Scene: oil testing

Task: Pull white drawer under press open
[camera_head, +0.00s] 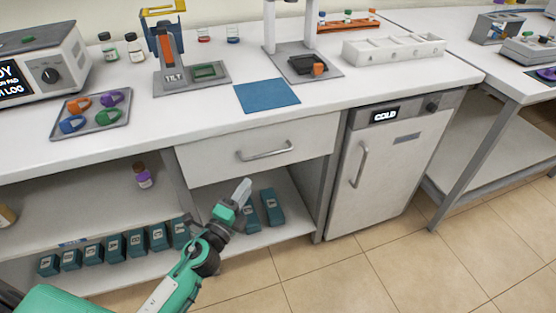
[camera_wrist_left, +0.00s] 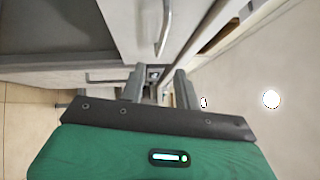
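The white drawer (camera_head: 215,157) is under the bench top, left of the cold cabinet, and its front looks flush and shut. Its metal handle (camera_head: 266,152) runs across the front. The wrist view, turned on its side, shows the drawer front (camera_wrist_left: 132,20) and its handle (camera_wrist_left: 164,30) beyond the fingers. My left gripper (camera_head: 243,188) is below and in front of the drawer, apart from the handle. In the wrist view the left gripper (camera_wrist_left: 159,85) has its fingers spread with nothing between them. My right gripper is not in view.
The cold cabinet (camera_head: 385,175) has an upright handle (camera_head: 358,164) right of the drawer. The shelf below holds several teal boxes (camera_head: 158,237). Above the drawer, the bench carries a blue mat (camera_head: 267,96) and a white column stand with a grey base (camera_head: 330,76). Floor in front is clear.

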